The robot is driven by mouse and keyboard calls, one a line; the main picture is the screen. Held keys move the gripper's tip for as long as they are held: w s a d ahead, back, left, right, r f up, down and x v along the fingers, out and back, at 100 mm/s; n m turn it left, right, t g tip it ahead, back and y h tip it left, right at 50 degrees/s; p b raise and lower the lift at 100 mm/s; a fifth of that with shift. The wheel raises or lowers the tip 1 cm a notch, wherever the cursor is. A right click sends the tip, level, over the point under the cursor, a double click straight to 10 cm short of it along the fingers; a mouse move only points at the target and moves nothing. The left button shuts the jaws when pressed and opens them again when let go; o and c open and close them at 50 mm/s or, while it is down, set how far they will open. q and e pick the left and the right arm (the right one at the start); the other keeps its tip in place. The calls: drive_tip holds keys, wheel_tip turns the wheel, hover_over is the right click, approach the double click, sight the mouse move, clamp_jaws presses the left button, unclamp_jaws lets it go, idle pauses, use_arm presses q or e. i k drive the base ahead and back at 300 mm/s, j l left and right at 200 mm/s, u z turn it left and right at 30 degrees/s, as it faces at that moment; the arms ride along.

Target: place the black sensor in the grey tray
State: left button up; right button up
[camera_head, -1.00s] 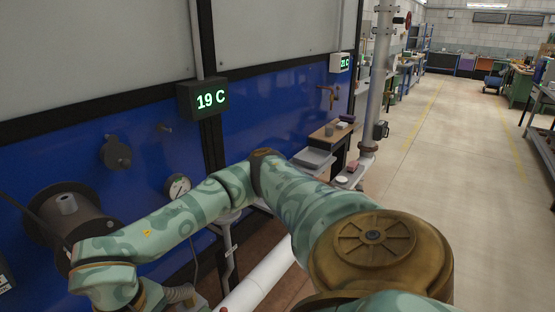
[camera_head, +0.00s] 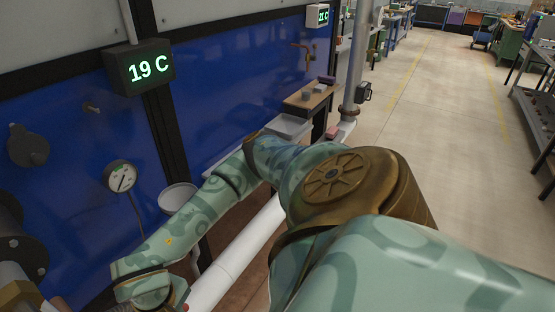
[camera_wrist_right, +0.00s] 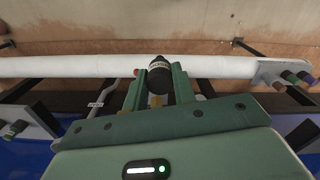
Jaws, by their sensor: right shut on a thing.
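The black sensor (camera_wrist_right: 159,75), a dark rounded body with a pale label band, is between the fingers of my right gripper (camera_wrist_right: 159,84) in the right wrist view. That gripper is shut on it, and it is clear of the floor behind. The grey tray (camera_head: 289,126) appears to be the shallow light-grey one by the blue wall in the head view, beyond my arm's elbow and partly hidden by it. My right gripper and the sensor are outside the head view. My left gripper is not in view.
A white pipe (camera_head: 236,258) runs low along the wall. A round pale dish (camera_head: 178,197) and a pressure gauge (camera_head: 121,177) are near my forearm. A small wooden table (camera_head: 308,98) stands beyond the tray, beside a grey post (camera_head: 357,65).

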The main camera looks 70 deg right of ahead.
sight(287, 127)
drive_tip(key=k+l, duration=0.1)
drive_tip(key=l, duration=3.15)
drive_tip(key=k+l, duration=0.15)
drive_tip(key=l, duration=1.5)
